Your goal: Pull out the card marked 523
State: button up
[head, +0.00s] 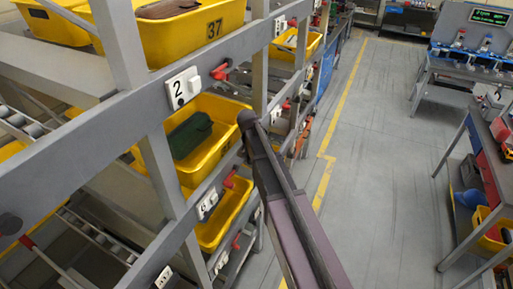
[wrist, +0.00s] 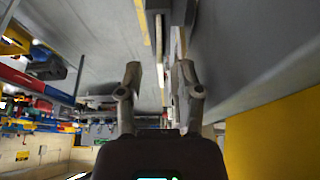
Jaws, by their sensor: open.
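No card that I can read as 523 shows in either view. My gripper (wrist: 155,78) shows in the wrist view with its two fingers apart and nothing clearly held between them. A dark block and a thin pale strip (wrist: 158,38) lie beyond the fingertips; I cannot tell what the strip is. In the head view my arm stands against the rack, and the gripper itself is not clearly visible there.
Red levers (head: 219,71) stick out beside the plates. A yellow bin wall (wrist: 272,140) is close on the right in the wrist view. The aisle floor (head: 370,170) is clear.

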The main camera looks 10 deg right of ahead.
jog(key=shift+b+x, duration=1.25)
jog(key=shift+x, duration=0.45)
jog(key=shift+c, duration=0.2)
grip_shut()
jog(key=shift+r+p, duration=0.55)
jog(key=shift+r+p, duration=2.15)
jog(key=shift+r+p, duration=1.95)
